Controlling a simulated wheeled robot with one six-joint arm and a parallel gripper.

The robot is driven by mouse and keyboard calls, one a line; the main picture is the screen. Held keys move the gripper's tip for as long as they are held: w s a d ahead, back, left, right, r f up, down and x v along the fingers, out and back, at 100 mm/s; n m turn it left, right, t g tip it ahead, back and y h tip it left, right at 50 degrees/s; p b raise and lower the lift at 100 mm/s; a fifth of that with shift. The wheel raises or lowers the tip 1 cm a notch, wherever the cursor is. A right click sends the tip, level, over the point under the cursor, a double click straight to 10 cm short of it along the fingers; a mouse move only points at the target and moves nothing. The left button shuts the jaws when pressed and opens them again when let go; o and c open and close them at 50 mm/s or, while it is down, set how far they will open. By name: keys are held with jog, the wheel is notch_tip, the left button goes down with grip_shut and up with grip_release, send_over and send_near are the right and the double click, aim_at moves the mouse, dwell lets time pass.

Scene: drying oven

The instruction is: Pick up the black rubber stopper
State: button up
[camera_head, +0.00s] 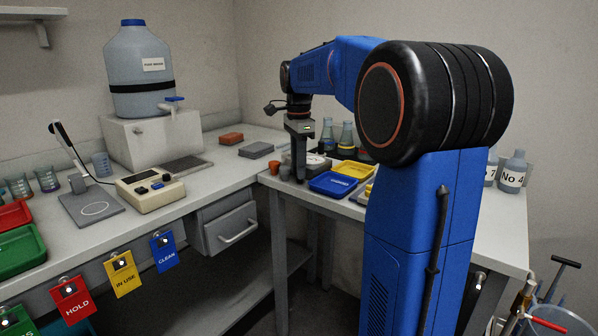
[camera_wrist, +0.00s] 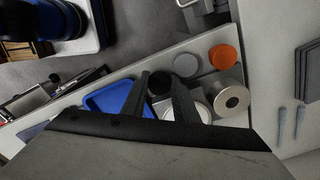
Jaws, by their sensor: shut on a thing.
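The black rubber stopper (camera_wrist: 159,83) shows as a dark round top in the wrist view. It sits between the two fingers of my gripper (camera_wrist: 160,97), which is shut on it. In the head view my gripper (camera_head: 299,172) points straight down at the left end of the right-hand bench, just left of the blue tray. The stopper cannot be made out there. I cannot tell whether it touches the bench.
Close by are a grey round piece (camera_wrist: 186,65), an orange one (camera_wrist: 222,57), a metal cylinder with a hole (camera_wrist: 232,97) and a blue tray (camera_wrist: 113,98). A yellow tray (camera_head: 353,170) and flasks (camera_head: 346,137) stand behind.

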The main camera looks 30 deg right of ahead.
notch_tip(320, 180, up, 13)
jog(key=shift+r, duration=0.2)
dwell(0.9)
